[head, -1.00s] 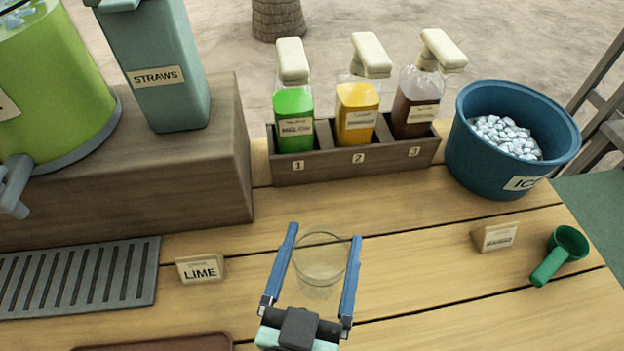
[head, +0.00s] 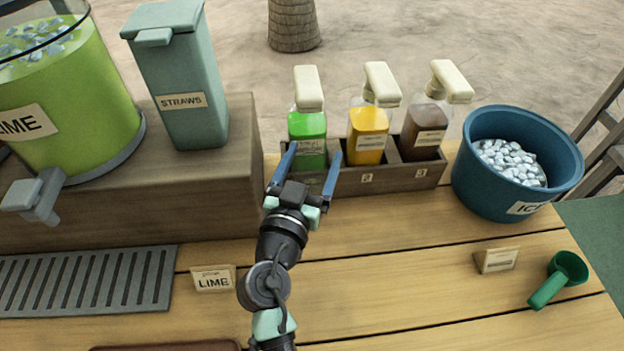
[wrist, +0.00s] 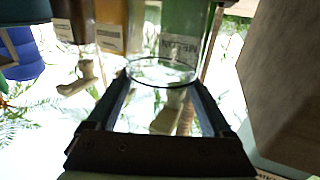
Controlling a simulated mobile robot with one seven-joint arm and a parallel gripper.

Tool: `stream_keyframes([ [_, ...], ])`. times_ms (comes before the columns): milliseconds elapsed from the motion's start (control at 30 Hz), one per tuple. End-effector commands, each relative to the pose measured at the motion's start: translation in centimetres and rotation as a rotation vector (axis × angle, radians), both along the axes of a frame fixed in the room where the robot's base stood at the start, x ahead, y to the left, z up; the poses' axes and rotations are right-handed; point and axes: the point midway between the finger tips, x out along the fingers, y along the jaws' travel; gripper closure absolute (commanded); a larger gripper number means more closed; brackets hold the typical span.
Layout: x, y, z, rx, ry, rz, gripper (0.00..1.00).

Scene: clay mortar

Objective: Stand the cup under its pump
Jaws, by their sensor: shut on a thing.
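My gripper (head: 313,160) is shut on the clear cup (wrist: 160,73), which shows as a see-through rim and wall between the fingers in the wrist view. In the head view the cup can hardly be made out. The gripper and cup are in front of the green bottle (head: 307,124), the leftmost of three pump bottles, with its cream pump head (head: 308,88) above. Whether the cup touches the rack or is directly under the spout I cannot tell. The yellow bottle (head: 367,136) and brown bottle (head: 424,130) stand in the rack (head: 395,180).
A blue ice bucket (head: 468,165) stands right of the rack. A wooden block with the straws box (head: 185,85) and green lime dispenser (head: 80,120) is close on the left. A lime card (head: 212,279), another card (head: 496,260) and a green scoop (head: 558,280) lie nearer.

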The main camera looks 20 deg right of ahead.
Motion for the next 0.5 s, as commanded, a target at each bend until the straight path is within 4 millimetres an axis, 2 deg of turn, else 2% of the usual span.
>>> stream_keyframes([
  [33, -0.2, 0.1, -1.7, -0.001, 0.012, 0.001, 1.0],
  [233, -0.3, 0.1, -3.2, 0.0, 0.009, 0.0, 1.0],
  [400, -0.3, 0.1, -6.0, 0.001, 0.011, 0.002, 1.0],
  [500, 0.0, 0.1, -6.5, -0.001, 0.008, 0.002, 1.0],
])
